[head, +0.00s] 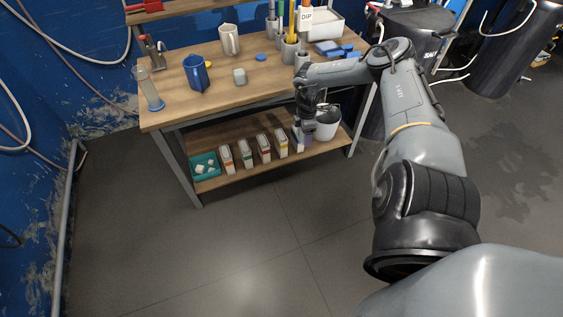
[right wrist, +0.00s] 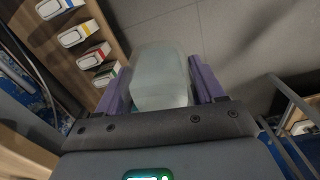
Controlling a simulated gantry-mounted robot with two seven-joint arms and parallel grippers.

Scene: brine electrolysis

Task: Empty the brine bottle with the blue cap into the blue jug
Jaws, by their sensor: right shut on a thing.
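My right gripper (head: 303,134) is at the right part of the lower shelf, beside the white bin. In the right wrist view its purple fingers (right wrist: 158,85) are shut on a pale, translucent bottle (right wrist: 160,75). In the head view only a little of this bottle (head: 299,146) shows below the gripper; its cap and label cannot be made out. The blue jug (head: 197,74) stands upright on the tabletop, left of the middle, apart from the gripper. A flat blue disc (head: 261,57) lies on the tabletop. My left gripper is not in view.
Several bottles with coloured labels (head: 264,149) stand in a row on the lower shelf (head: 240,178), left of my gripper. A teal tray (head: 204,166) is at its left end. A white bin (head: 327,123) stands right.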

